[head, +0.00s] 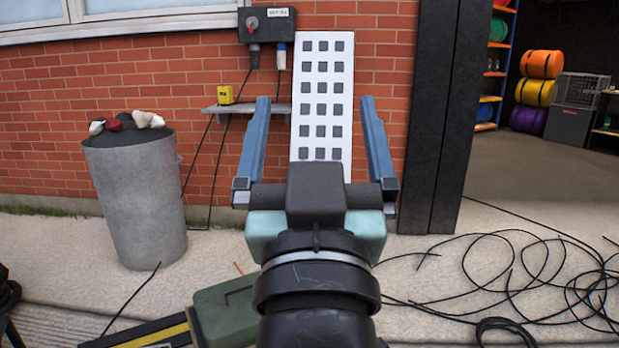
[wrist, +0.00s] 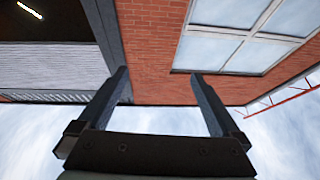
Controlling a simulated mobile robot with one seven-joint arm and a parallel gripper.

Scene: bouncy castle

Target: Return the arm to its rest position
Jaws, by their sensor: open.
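My gripper (head: 315,102) is raised in the middle of the head view, with its two blue fingers pointing up and spread wide apart. Nothing is held between them. Behind the fingers in the head view is a tall white board (head: 324,75) with dark squares, partly hidden by the gripper's body. In the wrist view my gripper (wrist: 160,74) also shows open and empty, and that camera looks up at the brick wall, a window (wrist: 240,35) and the sky.
A grey bin (head: 137,200) with items on its lid stands at left. Black cables (head: 530,275) lie looped on the ground at right. A green case (head: 226,310) lies low in front.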

